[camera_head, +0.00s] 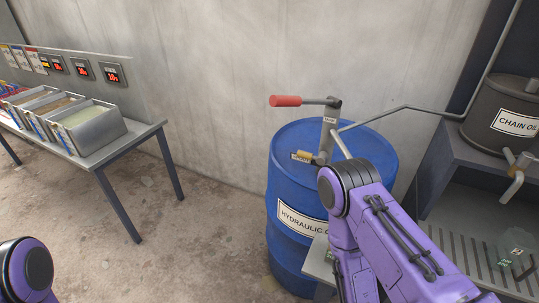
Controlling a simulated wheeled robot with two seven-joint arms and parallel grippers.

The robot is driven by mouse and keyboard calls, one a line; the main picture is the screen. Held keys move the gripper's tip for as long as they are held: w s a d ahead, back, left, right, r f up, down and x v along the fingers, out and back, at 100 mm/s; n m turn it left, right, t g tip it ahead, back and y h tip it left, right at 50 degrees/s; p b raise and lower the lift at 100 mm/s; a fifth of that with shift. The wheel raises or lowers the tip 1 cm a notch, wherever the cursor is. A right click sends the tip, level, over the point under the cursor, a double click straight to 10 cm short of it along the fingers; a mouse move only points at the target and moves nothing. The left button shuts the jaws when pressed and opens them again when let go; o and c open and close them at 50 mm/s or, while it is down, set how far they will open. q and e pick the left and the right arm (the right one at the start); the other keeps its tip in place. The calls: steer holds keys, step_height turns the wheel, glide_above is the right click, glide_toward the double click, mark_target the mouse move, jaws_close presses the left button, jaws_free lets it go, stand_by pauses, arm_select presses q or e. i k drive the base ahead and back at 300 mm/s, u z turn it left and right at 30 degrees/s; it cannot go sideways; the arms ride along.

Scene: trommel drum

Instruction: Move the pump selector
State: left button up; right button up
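A blue drum (285,190) labelled as hydraulic stands right of centre. A grey hand pump (326,137) rises from its lid, with a red-gripped handle (286,101) pointing left. A small yellow-brown part (303,156) sits low on the pump's left side. A small light tag is on the pump post. I cannot tell for sure which part is the selector. My purple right arm covers the drum's right front and part of the lid. Only a rounded joint of my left arm shows at bottom left. I see neither gripper's fingers.
A metal table (146,134) with trays stands at left, below red wall displays (82,70). A dark chain oil container (506,112) with a tap sits on a grey stand at right. A thin pipe (404,107) runs from the pump towards it. The floor between table and drum is clear.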

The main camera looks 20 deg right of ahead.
mark_target(322, 157)
steer(key=u, duration=0.7)
steer(key=i, duration=2.25)
steer(key=z, duration=1)
steer(key=i, duration=0.85)
steer(key=z, duration=0.55)
steer(key=i, duration=0.4)
steer(key=z, duration=3.05)
